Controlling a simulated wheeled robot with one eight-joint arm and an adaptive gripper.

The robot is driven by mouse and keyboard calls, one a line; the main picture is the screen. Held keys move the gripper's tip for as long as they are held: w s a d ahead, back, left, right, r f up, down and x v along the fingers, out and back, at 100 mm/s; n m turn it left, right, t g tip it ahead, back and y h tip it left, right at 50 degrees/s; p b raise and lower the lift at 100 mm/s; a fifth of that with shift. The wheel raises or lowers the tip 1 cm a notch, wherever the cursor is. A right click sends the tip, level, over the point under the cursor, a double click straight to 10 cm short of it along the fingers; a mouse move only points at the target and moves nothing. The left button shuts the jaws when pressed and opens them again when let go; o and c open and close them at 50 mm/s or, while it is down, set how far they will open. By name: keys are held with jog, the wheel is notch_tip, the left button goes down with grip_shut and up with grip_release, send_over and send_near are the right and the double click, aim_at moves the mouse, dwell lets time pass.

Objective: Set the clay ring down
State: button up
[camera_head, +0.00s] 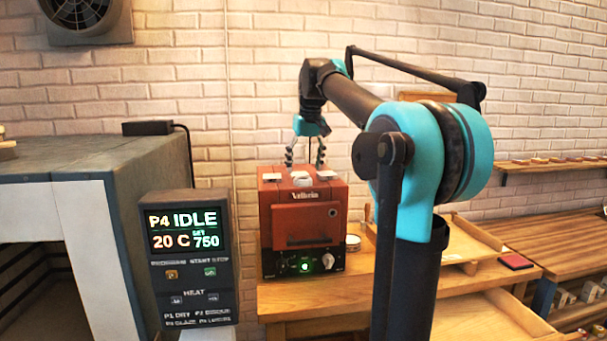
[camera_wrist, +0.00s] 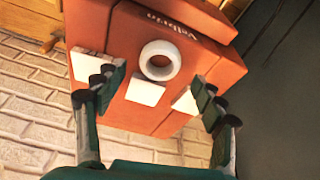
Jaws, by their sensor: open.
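The clay ring (camera_wrist: 160,60) is a thick white ring with an open hole, sitting on top of the small orange-red kiln (camera_wrist: 125,35). In the head view it is a small white shape (camera_head: 303,182) near the front of the kiln's top. My gripper (camera_wrist: 158,93) is open, its dark fingers wide apart, with nothing between the tips. The ring lies a little beyond the tips, apart from both fingers. In the head view my gripper (camera_head: 305,157) points down above the kiln.
White tiles (camera_wrist: 146,92) lie on the kiln top around the ring. The kiln stands on a wooden table (camera_head: 300,295). A large grey kiln (camera_head: 110,165) with a control panel (camera_head: 190,255) is at left. Wooden trays (camera_head: 465,245) and a brick wall are at right and behind.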

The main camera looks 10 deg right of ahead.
jog(key=shift+o, duration=0.4)
jog(key=v, duration=0.8)
jog(key=shift+r, duration=0.15)
jog(key=shift+o, duration=0.2)
jog(key=s+a+r+m, duration=0.1)
jog(key=s+a+r+m+h, duration=0.1)
jog(key=a+r+m, duration=0.1)
jog(key=shift+s+a+r+t+h, duration=0.1)
jog(key=shift+s+r+t+h, duration=0.2)
jog(key=shift+t, duration=0.1)
jog(key=m, duration=0.1)
send_over(302, 178)
jog(key=s+a, duration=0.1)
jog(key=s, duration=0.2)
jog(key=f, duration=1)
jog(key=shift+w+a+f, duration=0.15)
jog(key=shift+w+f, duration=0.05)
jog(key=shift+d+x, duration=0.2)
jog(key=shift+x, duration=1.15)
jog(key=shift+d+x, duration=0.15)
jog(key=shift+x, duration=1.2)
jog(key=shift+w+r, duration=0.1)
jog(key=shift+r, duration=0.05)
jog(key=c, duration=1.4)
jog(key=shift+o, duration=0.2)
jog(key=shift+r, duration=0.1)
